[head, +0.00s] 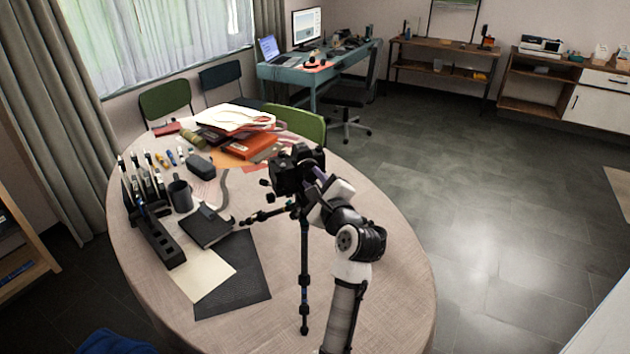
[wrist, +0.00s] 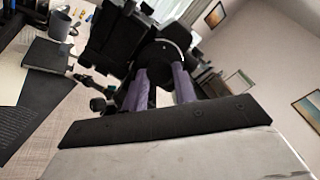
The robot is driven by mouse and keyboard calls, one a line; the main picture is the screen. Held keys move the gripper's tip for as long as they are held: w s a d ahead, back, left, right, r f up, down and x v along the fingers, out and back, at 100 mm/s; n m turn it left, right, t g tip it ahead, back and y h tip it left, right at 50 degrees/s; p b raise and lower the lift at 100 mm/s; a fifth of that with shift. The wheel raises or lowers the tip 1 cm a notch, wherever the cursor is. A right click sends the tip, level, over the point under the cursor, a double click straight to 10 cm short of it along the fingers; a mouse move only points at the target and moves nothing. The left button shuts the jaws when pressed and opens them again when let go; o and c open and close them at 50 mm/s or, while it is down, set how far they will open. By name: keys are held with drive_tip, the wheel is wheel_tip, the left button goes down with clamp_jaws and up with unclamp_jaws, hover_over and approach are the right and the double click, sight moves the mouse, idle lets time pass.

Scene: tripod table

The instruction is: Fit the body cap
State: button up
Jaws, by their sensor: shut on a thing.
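A black camera (head: 292,174) sits on top of a black tripod (head: 304,260) that stands on the round table. My gripper (head: 318,186) is close against the camera's right side. In the wrist view the camera (wrist: 108,40) fills the upper middle. The two purple-grey fingers of my gripper (wrist: 162,82) reach up to a dark round piece, the body cap (wrist: 158,58), and are shut on it. The cap is at the camera's front face; I cannot tell whether it is seated or just touching. In the head view the cap is hidden by my gripper.
The round table (head: 375,300) also bears a black notebook (head: 206,228), a grey mug (head: 180,196), a dark mat (head: 236,278), a pen rack (head: 160,240) and a pile of papers and an orange box (head: 249,146). The tripod legs spread across the tabletop. The table's right front is clear.

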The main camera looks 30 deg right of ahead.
drive_tip(key=shift+m, duration=1.2)
drive_tip(key=shift+w+a, duration=0.1)
drive_tip(key=shift+m, duration=1.5)
drive_tip(key=o, duration=1.3)
drive_tip(key=shift+o, duration=0.2)
drive_tip(key=shift+f, duration=0.1)
drive_tip(key=s, duration=0.7)
drive_tip(key=shift+a, duration=0.45)
